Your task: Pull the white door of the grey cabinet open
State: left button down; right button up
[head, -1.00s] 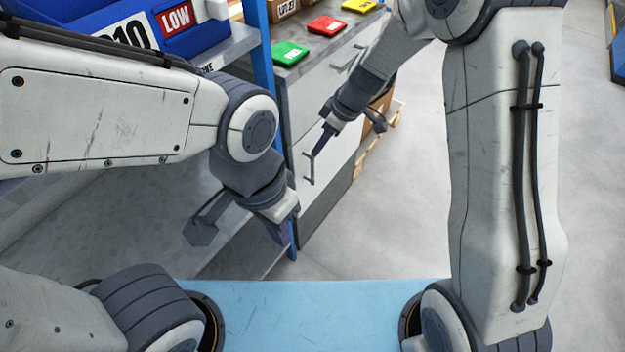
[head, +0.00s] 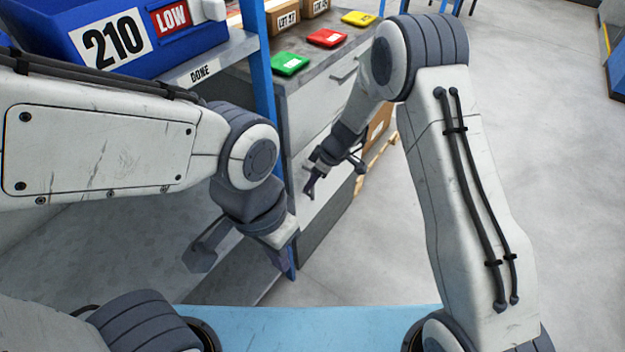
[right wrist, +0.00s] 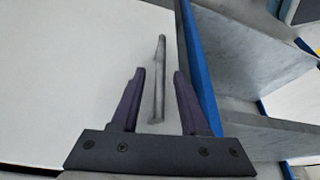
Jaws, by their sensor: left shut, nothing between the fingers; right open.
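The grey cabinet (head: 326,62) stands at the upper middle of the head view. Its white door (head: 336,190) is the lower front panel and looks shut; it also fills the left of the right wrist view (right wrist: 75,80). The door's upright grey bar handle (right wrist: 158,90) lies between the two fingers of my right gripper (right wrist: 159,75), which is open. In the head view my right gripper (head: 309,194) is at the door front and hides most of the handle. My left gripper (head: 281,262) is shut and empty, left of the cabinet near a blue post.
The blue rack post (head: 264,60) stands close along the cabinet's left side. A blue bin (head: 85,45) sits on the rack shelf. Green (head: 290,64), red (head: 327,38) and yellow (head: 358,18) items lie on the cabinet top. The floor (head: 560,180) to the right is open.

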grip_shut()
dwell(1.5)
